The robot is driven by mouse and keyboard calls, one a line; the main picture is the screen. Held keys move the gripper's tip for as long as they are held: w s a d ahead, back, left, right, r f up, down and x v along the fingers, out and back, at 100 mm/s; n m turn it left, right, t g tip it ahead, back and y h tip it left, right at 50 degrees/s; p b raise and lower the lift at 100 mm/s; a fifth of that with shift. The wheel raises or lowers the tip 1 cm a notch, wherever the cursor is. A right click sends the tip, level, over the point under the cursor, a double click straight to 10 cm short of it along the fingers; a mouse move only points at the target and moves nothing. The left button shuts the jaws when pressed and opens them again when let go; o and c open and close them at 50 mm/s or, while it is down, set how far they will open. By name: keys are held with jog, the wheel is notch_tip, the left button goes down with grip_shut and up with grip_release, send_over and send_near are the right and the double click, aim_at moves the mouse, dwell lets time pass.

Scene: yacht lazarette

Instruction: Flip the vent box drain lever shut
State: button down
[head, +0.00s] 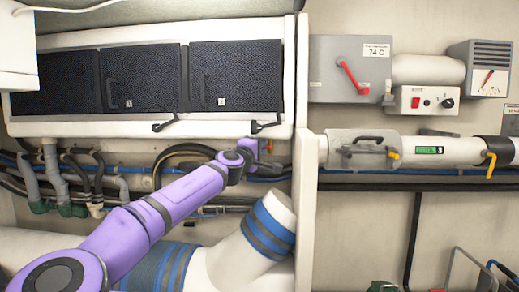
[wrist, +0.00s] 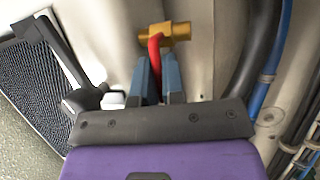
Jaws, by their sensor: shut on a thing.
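The drain valve has a small brass body (wrist: 165,33) with a red lever (wrist: 155,48), seen in the wrist view beside the pale wall. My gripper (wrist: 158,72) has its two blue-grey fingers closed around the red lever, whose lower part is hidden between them. In the head view my gripper (head: 252,150) is just under the right end of the white vent box (head: 90,40). The valve is mostly hidden there; only a small reddish bit shows beside the gripper.
Black latch handles (head: 165,124) hang along the vent box's lower edge; one (wrist: 60,50) is close to my gripper in the wrist view. Dark hoses (wrist: 262,50) and a blue pipe (wrist: 277,55) run close on the right. A white upright panel edge (head: 305,160) stands right of the gripper.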

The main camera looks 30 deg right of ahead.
jog(key=c, duration=1.6)
grip_release()
jog(key=shift+o, duration=0.2)
